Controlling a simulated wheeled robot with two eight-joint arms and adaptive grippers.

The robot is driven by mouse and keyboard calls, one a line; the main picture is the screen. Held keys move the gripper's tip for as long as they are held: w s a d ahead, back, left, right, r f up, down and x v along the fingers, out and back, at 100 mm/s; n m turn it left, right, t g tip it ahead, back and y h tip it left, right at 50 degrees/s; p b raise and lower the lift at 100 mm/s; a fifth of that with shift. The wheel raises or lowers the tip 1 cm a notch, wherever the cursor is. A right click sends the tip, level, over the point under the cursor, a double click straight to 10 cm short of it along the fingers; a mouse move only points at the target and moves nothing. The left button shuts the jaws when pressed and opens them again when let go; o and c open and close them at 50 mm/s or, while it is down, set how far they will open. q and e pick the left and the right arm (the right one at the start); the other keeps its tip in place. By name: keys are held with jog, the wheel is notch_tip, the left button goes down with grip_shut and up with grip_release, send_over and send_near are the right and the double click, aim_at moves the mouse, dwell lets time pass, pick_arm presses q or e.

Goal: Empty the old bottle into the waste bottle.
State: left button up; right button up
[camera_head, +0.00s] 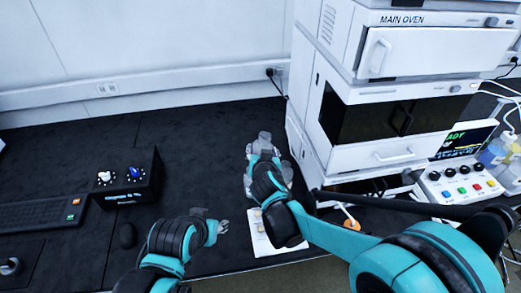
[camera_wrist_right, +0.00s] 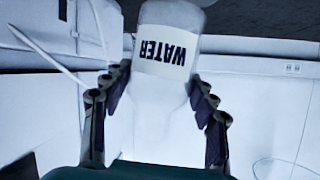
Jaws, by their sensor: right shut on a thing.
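My right gripper (camera_head: 264,150) is over the dark bench, left of the oven stack. It is shut on a clear bottle with a white WATER label; the bottle (camera_wrist_right: 168,50) fills the upper middle of the right wrist view. The right fingers (camera_wrist_right: 158,105) sit on both sides of its narrower part. The label reads upside down there, but that view itself appears inverted, with the dark bench at its top. In the head view the bottle is mostly hidden by the gripper. My left gripper (camera_head: 212,222) is low in the middle, fingers apart and empty. I cannot identify the waste bottle.
The oven stack (camera_head: 395,95) rises at the right. A control panel (camera_head: 460,183) with coloured buttons and bottles (camera_head: 492,153) stand at the far right. A paper sheet (camera_head: 262,238) lies near the front.

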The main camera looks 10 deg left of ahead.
aim_at(268, 144)
jog(key=shift+w+d+r+m+g+y+p, duration=0.15)
jog(key=shift+d+r+m+y+p, duration=0.1)
jog(key=shift+r+m+y+p, duration=0.25)
jog(key=shift+w+d+r+m+g+y+p, duration=0.1)
jog(key=shift+d+r+m+g+y+p, duration=0.15)
jog(key=shift+r+p, duration=0.35)
jog(key=shift+s, duration=0.1)
jog(key=shift+r, duration=0.1)
jog(key=shift+d+r+m+p, duration=0.2)
jog(key=shift+r+m+p, duration=0.2)
jog(key=shift+r, duration=0.2)
jog(key=shift+y, duration=0.25)
jog(key=shift+f+m+y, duration=0.1)
jog(key=shift+m+y, duration=0.2)
jog(key=shift+m, duration=0.05)
